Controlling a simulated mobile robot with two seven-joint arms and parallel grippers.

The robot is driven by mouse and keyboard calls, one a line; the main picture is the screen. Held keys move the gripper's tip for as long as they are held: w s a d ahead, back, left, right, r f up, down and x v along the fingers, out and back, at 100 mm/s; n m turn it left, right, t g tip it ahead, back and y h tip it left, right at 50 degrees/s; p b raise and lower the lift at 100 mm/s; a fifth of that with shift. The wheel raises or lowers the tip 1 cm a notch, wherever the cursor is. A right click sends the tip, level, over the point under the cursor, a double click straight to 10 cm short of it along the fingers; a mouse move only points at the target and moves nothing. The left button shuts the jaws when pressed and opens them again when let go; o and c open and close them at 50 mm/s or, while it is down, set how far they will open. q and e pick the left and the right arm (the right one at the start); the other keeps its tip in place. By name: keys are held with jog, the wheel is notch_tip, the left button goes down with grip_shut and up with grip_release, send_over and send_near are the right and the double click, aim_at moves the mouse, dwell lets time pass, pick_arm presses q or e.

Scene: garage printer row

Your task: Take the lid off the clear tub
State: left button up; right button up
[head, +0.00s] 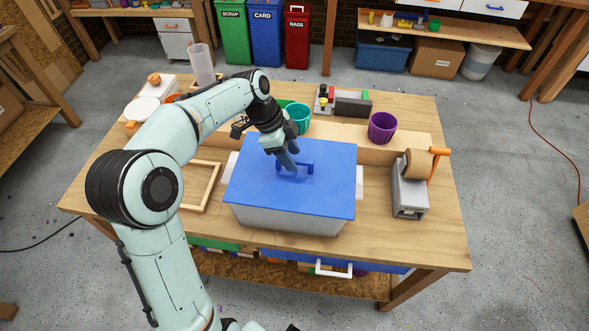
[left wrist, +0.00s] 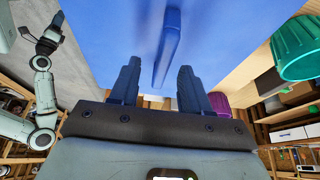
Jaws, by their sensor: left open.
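The clear tub (head: 285,217) stands on the workbench with its blue lid (head: 250,190) lying on top. A blue handle (head: 309,167) rises from the lid's middle. My left gripper (head: 287,164) points down at the handle, partly covering it. In the left wrist view, the handle (left wrist: 168,42) lies between the two spread fingers of my left gripper (left wrist: 158,70), and the lid (left wrist: 105,35) fills the area beyond. I see no clear contact between fingers and handle. My right gripper (left wrist: 47,38) shows small at the left of the left wrist view; its jaw state is unclear.
A tape dispenser (head: 410,192) stands right of the tub. A teal cup (head: 298,117) and a purple cup (head: 382,128) stand behind it. A wooden frame (head: 213,187) lies to its left. The bench's front right corner (head: 440,250) is clear.

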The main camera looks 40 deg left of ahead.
pick_arm(q)
jog(key=x, duration=0.2)
jog(key=shift+w+f, duration=0.2)
jog(key=shift+f, duration=0.2)
grip_shut()
jog(key=shift+r, duration=0.1)
